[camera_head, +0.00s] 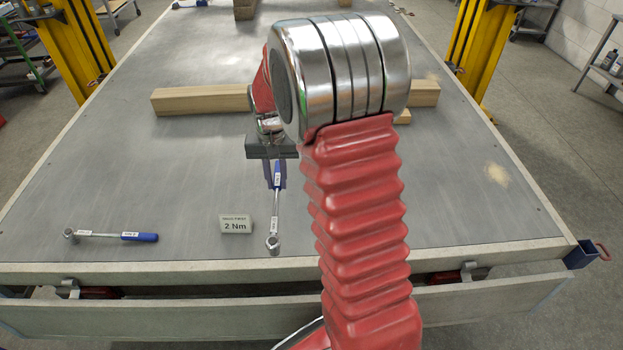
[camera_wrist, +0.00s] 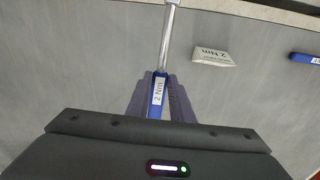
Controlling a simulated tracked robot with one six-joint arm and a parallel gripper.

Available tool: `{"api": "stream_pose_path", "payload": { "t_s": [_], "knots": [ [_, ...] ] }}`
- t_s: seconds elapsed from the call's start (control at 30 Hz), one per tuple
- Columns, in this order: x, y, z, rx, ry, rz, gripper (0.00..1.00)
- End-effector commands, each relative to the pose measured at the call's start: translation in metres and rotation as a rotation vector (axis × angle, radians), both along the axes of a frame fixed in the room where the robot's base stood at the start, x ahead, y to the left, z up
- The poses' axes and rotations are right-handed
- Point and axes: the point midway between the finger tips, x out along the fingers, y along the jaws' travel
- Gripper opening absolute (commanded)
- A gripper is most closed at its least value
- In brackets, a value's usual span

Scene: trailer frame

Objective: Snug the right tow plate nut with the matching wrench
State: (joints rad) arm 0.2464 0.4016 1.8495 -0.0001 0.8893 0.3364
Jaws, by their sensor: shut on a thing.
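My gripper (camera_head: 275,180) points down over the trailer bed, its fingers shut around the blue handle of a torque wrench (camera_head: 274,222). The wrench's shiny shaft and head point toward the front edge of the bed. I cannot tell whether it still touches the bed. A dark blue bracket with a red hook (camera_head: 583,254) is at the right front corner. No tow plate nut can be made out.
A card reading 2 Nm (camera_head: 235,224) stands left of the held wrench. A second blue-handled wrench (camera_head: 110,237) lies further left. Wooden beams (camera_head: 200,100) lie across the bed behind my gripper. The bed's right front (camera_head: 480,215) is clear.

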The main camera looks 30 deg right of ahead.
Motion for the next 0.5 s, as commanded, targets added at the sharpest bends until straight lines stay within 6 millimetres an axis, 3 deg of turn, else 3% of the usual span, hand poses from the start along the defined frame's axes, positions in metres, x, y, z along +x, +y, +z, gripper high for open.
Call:
{"api": "stream_pose_path", "payload": {
  "t_s": [0.1,0.3,0.5],
  "knots": [
    [0.016,0.042,0.006,0.000,-0.002,0.183,0.00],
    [0.030,0.101,0.015,-0.001,-0.002,0.450,0.00],
    [0.034,0.128,0.019,-0.001,-0.001,0.576,0.00]
  ]
}}
